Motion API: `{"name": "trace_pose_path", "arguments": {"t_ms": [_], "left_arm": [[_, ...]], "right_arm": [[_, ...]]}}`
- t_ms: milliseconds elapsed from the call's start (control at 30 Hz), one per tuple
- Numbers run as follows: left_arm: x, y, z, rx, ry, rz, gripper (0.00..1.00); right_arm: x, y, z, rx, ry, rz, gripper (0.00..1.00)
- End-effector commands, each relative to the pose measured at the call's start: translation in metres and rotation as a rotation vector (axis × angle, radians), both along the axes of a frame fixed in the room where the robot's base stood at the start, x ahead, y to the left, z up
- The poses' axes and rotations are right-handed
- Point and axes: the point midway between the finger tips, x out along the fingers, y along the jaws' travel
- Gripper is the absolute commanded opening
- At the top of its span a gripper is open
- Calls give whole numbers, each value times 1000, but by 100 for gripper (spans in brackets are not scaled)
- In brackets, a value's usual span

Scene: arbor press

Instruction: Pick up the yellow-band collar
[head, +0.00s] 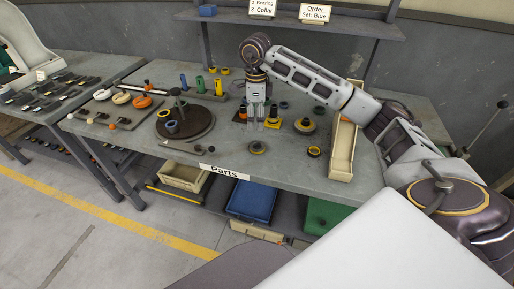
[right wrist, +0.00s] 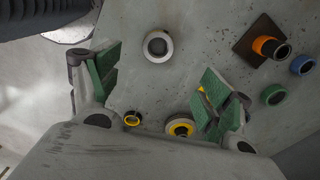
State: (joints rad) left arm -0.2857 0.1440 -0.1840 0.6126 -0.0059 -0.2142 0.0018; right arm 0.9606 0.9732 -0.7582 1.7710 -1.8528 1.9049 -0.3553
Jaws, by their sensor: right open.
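In the right wrist view, a dark round collar with a yellow band (right wrist: 180,126) lies on the grey table, near the right finger. A smaller dark ring with yellow (right wrist: 132,118) lies to its left. In the head view, dark yellow-banded pieces lie at the table's front (head: 257,148) and farther right (head: 314,152); I cannot tell which matches which. My right gripper (head: 262,116) points down above the table, open and empty. Its green-padded fingers (right wrist: 158,82) are wide apart in the right wrist view. My left gripper is out of view.

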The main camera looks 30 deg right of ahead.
Motion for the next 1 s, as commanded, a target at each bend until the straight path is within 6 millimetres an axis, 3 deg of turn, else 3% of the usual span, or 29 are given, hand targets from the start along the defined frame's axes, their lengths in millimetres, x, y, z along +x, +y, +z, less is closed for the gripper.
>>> {"name": "trace_pose_path", "arguments": {"t_ms": [367,600,1000], "left_arm": [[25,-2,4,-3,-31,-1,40],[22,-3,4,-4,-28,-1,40],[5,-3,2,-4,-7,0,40]], "right_arm": [[-1,0,-47,0,4,0,79],[-1,0,-71,1,2,0,79],[0,0,-75,1,1,0,79]]}}
